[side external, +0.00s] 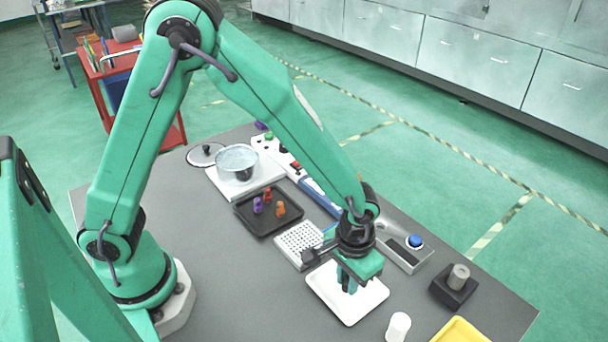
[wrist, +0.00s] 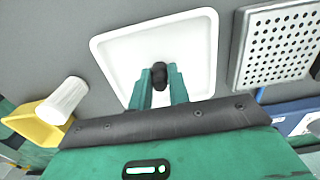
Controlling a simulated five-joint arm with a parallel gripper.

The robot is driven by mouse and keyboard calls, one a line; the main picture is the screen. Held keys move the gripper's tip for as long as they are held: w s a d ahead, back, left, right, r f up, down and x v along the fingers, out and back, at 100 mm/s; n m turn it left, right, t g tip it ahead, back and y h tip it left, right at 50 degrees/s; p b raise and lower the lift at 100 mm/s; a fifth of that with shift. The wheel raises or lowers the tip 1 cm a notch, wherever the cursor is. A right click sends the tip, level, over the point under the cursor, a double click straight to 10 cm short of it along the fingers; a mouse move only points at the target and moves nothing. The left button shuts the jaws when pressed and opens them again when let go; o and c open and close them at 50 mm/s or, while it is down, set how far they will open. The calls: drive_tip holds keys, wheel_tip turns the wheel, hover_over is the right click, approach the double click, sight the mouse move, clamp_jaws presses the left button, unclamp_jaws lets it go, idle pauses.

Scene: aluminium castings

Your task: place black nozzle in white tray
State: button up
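The white tray (side external: 375,300) lies on the grey table under my gripper (side external: 349,287). In the wrist view the tray (wrist: 197,45) fills the upper middle. The black nozzle (wrist: 160,76) is between the tips of my gripper (wrist: 161,80), with a green finger against each side, so the gripper looks shut on it. The nozzle is over the inside of the tray; I cannot tell whether it touches the tray floor. In the side view the fingers hide the nozzle.
A perforated white block (side external: 301,245) stands close behind the tray. A white cylinder (side external: 398,327) and a yellow bin (side external: 460,332) are at the front. A black tray (side external: 262,226) with small coloured pieces, a pot (side external: 237,165) and a blue-button box (side external: 408,253) stand farther back.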

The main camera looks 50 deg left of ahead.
sight(348, 277)
drive_tip(key=o, duration=0.4)
drive_tip(key=shift+o, duration=0.2)
drive_tip(key=shift+r, duration=0.15)
wheel_tip(348, 277, up, 12)
idle(0.5)
drive_tip(key=shift+r, duration=0.1)
idle(0.4)
